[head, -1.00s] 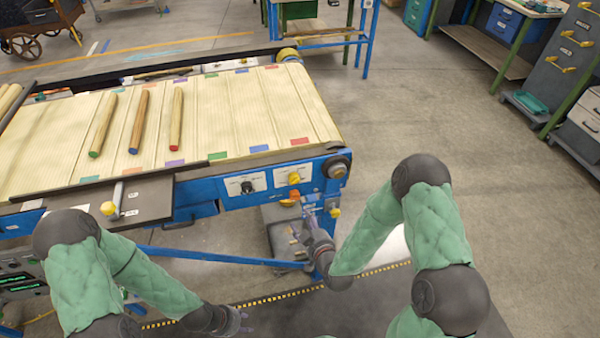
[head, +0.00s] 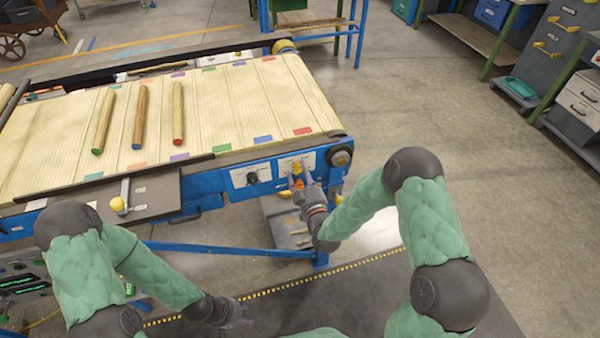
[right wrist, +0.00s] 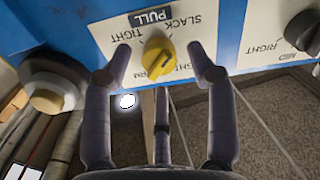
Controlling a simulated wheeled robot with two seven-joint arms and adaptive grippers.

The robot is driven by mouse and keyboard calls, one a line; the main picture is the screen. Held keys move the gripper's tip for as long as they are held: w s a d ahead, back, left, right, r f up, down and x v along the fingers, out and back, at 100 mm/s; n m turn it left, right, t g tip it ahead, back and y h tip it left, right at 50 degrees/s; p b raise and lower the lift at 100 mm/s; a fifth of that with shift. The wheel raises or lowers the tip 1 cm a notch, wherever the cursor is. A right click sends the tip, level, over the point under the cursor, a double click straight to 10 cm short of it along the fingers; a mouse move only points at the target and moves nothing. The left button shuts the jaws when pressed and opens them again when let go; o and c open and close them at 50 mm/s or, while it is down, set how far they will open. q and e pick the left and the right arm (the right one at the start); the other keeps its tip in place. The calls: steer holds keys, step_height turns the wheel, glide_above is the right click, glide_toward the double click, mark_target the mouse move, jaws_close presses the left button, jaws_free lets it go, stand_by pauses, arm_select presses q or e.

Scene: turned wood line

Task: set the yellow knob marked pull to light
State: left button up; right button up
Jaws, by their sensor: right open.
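The yellow knob (right wrist: 158,57) sits on a white plate below a black label reading PULL (right wrist: 150,17). Words around it read SLACK, one like TIGHT or LIGHT, and one partly hidden ending in RM. Where its pointer aims is hard to tell. The knob also shows in the head view (head: 297,168), on the conveyor's blue front. My right gripper (right wrist: 160,65) is open, its fingers apart on either side of the knob, with no clear contact visible. In the head view my right gripper (head: 300,187) is at the panel. My left gripper (head: 238,313) hangs low, away from the panel.
A black knob (right wrist: 302,30) with MID and RIGHT marks is on the neighbouring plate. A round dark-capped end (head: 339,157) sticks out at the panel's right. Several wooden rods, one of them red-ended (head: 178,120), lie on the belt.

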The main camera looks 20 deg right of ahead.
steer(key=shift+w, duration=0.75)
steer(key=c, duration=1.1)
steer(key=shift+c, duration=0.2)
